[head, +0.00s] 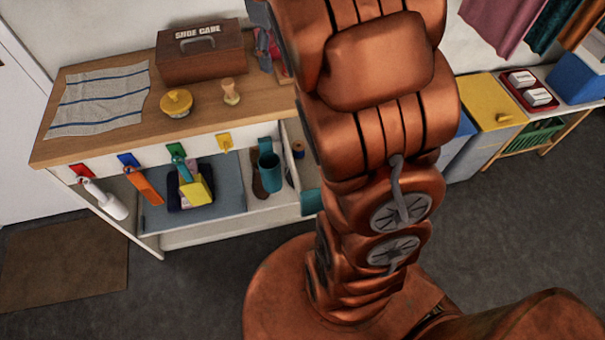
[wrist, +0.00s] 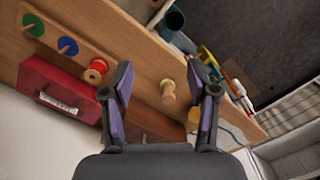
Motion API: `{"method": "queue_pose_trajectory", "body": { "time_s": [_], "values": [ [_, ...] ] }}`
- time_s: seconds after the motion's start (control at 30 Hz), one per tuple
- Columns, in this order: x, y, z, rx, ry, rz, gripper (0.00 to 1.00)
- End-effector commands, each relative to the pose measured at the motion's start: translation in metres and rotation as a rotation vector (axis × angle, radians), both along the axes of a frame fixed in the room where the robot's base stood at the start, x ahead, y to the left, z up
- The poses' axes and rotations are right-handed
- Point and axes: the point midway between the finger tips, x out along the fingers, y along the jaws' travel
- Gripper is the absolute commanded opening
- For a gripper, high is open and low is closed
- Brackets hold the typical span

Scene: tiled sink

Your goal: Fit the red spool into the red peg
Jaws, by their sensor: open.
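A wooden peg board (wrist: 50,38) lies at the upper left of the wrist view, with a green disc (wrist: 33,25) and a blue disc (wrist: 68,46) around pegs. The red spool (wrist: 96,70), red with a pale top, stands at the board's near end. It appears to be on the red peg, which is hidden under it; I cannot tell how far down it sits. My gripper (wrist: 161,76) is open and empty above the counter, its left finger beside the spool but apart from it. In the head view my arm hides the gripper and most of the board.
A pale wooden brush-like piece (wrist: 168,92) stands on the counter between my fingers in the wrist view. The shoe care box (head: 201,54), a yellow tin (head: 176,103) and a striped cloth (head: 100,99) share the counter. Tools hang along its front edge.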

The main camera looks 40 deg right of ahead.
Motion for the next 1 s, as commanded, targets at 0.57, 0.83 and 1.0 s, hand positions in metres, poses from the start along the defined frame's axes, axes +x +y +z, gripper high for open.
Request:
{"method": "queue_pose_trajectory", "body": {
  "time_s": [0.57,0.83,1.0],
  "values": [
    [-0.172,0.1,-0.037,-0.002,0.061,-0.266,0.59],
    [-0.239,0.123,-0.065,-0.017,0.088,-0.324,0.59],
    [-0.255,0.126,-0.073,-0.024,0.095,-0.336,0.59]
  ]
}}
